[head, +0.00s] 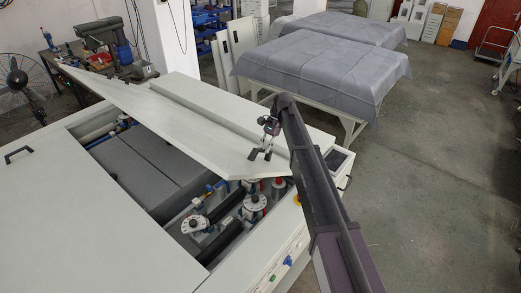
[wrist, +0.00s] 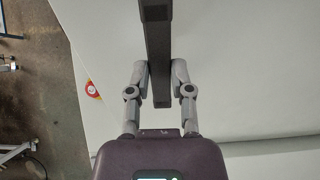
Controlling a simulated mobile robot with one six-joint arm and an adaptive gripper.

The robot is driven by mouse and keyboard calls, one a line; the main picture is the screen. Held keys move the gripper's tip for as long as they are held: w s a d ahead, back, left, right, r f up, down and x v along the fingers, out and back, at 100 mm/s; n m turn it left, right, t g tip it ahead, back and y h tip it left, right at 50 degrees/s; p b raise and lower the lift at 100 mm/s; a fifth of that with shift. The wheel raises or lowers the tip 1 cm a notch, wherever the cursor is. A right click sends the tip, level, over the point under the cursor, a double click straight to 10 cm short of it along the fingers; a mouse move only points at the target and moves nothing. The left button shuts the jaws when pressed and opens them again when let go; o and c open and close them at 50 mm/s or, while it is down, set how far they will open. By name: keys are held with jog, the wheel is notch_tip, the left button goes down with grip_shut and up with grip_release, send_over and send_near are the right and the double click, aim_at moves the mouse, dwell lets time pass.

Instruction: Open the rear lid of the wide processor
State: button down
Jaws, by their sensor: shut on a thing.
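The wide processor (head: 110,222) is a long pale machine in the head view. Its rear lid (head: 170,118) is a pale panel, tilted and raised above the opening at its near edge. My gripper (head: 264,146) is at the lid's right end. In the wrist view my gripper (wrist: 162,88) has its two fingers on either side of a dark bar handle (wrist: 158,50), shut on it. The handle stands against the pale lid surface (wrist: 245,70). In the head view the handle is small beside the fingers.
Grey covered tables (head: 320,72) stand behind, with open floor (head: 435,170) to the right.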

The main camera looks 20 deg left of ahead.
jog(key=shift+w+d+r, duration=0.2)
jog(key=shift+w, duration=0.05)
jog(key=c, duration=0.5)
grip_release()
jog(key=shift+a, duration=0.1)
